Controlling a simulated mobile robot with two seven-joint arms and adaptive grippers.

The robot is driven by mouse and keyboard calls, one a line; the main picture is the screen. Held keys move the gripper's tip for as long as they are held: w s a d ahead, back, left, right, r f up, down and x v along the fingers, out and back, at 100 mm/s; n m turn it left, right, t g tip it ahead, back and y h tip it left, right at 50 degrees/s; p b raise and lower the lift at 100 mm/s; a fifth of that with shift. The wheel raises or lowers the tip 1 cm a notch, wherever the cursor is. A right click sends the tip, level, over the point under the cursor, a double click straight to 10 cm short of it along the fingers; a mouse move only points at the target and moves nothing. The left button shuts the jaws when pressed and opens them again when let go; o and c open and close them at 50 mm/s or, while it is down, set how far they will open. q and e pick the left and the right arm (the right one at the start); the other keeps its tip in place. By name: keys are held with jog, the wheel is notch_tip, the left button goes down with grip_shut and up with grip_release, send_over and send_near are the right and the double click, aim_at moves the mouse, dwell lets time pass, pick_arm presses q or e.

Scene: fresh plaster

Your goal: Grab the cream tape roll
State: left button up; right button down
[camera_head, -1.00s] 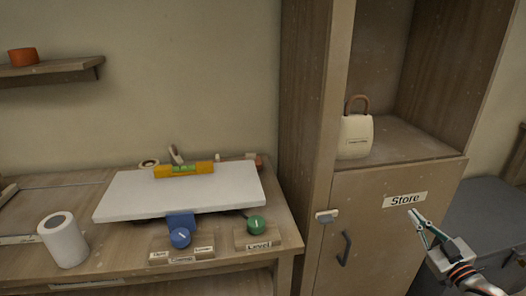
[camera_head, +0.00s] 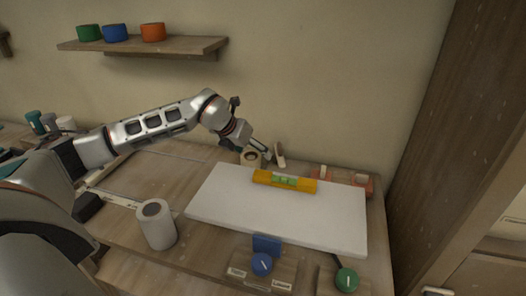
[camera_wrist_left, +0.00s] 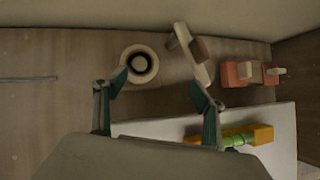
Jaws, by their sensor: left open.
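The cream tape roll (camera_head: 250,158) lies on the workbench behind the white board, close to the wall. In the left wrist view it is a pale ring (camera_wrist_left: 139,51) with a dark centre, near the left fingertip. My left gripper (camera_head: 265,151) reaches in from the left to just above and beside the roll. In the wrist view its fingers (camera_wrist_left: 158,90) are spread, with nothing held between them. Whether a finger touches the roll cannot be told. My right gripper is out of view.
A white board (camera_head: 225,195) bears a yellow spirit level (camera_head: 263,177). A wooden-handled tool (camera_head: 279,154) stands right of the roll, beside an orange-red block (camera_head: 362,182). A white cylinder (camera_head: 157,228) stands at front left. Green, blue and orange rolls (camera_head: 153,32) sit on the shelf.

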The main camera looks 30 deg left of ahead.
aim_at(251, 157)
pick_arm(q)
jog(key=a+f, duration=0.1)
jog(key=w+a+f+y, duration=0.1)
jog(key=shift+w+a, duration=0.2)
jog(key=shift+a, duration=0.1)
jog(key=shift+a+p+x, duration=0.15)
jog(key=shift+p+x, duration=0.15)
jog(key=shift+x, duration=1.05)
jog(key=shift+a+p+x, duration=0.2)
jog(key=shift+p+x, duration=0.1)
jog(key=shift+x, duration=1.05)
jog(key=c, duration=1.2)
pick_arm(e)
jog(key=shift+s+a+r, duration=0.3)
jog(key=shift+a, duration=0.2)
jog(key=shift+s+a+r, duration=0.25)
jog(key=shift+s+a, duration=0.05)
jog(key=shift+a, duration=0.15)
